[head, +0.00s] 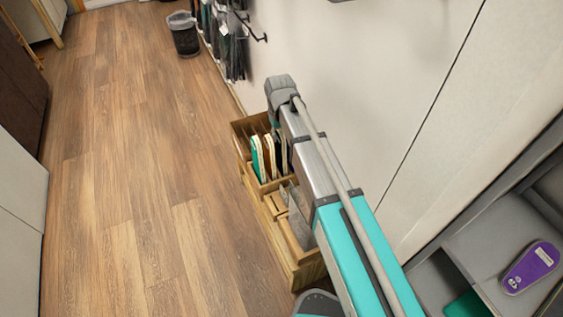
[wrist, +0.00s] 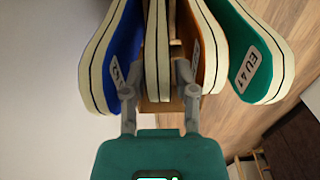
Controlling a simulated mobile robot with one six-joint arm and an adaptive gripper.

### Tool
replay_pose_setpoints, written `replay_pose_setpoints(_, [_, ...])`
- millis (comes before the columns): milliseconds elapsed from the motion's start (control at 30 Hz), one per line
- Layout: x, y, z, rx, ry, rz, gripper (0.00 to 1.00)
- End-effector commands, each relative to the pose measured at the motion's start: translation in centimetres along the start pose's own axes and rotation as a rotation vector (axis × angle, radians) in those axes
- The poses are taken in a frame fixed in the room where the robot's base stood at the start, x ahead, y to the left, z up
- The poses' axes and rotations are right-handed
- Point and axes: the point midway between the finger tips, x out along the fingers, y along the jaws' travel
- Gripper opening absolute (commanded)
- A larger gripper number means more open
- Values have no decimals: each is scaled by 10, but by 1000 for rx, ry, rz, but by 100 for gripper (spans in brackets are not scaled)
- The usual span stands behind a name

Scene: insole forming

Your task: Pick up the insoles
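Several insoles stand on edge in a wooden box (head: 240,132) by the wall in the head view. In the wrist view they are a blue one (wrist: 122,45) at left, pale cream ones (wrist: 157,50) in the middle, an orange one (wrist: 210,45) and a green one (wrist: 254,62) labelled EU 41. My gripper (wrist: 157,82) is open, with its fingers on either side of the pale middle insoles. Gaps show between the fingers and these insoles; contact with the blue and orange ones cannot be told. My arm hides part of the box in the head view.
A purple insole (head: 531,268) lies in a grey compartment at lower right, near a green piece (head: 467,305). A dark bin (head: 184,36) and hanging goods (head: 228,42) stand along the wall. The wooden floor (head: 130,180) left of the box is clear.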

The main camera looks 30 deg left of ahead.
Motion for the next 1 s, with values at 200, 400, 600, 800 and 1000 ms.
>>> replay_pose_setpoints(200, [19, 0, 0, 0, 0, 0, 37])
replay_pose_setpoints(400, [23, 0, 0, 1, 0, 0, 37])
replay_pose_setpoints(600, [23, 1, 0, 1, 0, 0, 37])
replay_pose_setpoints(800, [23, 1, 0, 1, 0, 0, 37])
replay_pose_setpoints(1000, [23, 1, 0, 1, 0, 0, 36])
